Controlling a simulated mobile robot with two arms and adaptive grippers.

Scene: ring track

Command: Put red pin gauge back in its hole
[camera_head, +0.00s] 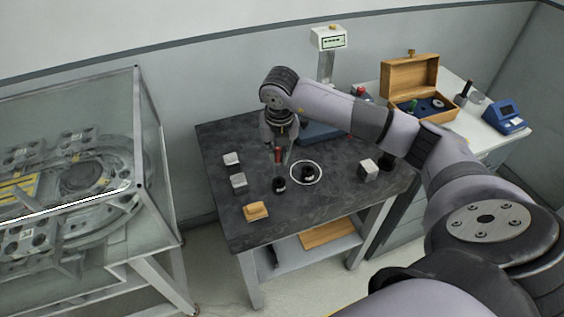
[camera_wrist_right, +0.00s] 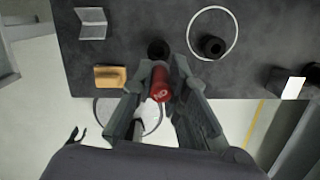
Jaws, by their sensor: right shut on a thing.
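The red pin gauge (camera_wrist_right: 160,88) is held upright-looking between the fingers of my right gripper (camera_wrist_right: 163,80); its top end reads "NO" in the right wrist view. In the head view the red pin (camera_head: 278,155) shows between the fingers of my right gripper (camera_head: 279,150), above the dark table. A short black cylinder (camera_head: 279,185) stands just below and in front of it. A second black cylinder (camera_head: 307,173) stands inside a white circle to the right. I cannot tell which hole belongs to the pin. My left gripper is not in view.
An open wooden box (camera_head: 400,66) with a dark insert stands on the white bench at the right. Metal angle blocks (camera_head: 232,159) and a yellow-brown block (camera_head: 256,211) lie on the table's left part. A pale block (camera_head: 369,168) stands right. A glass-covered machine (camera_head: 75,190) is at left.

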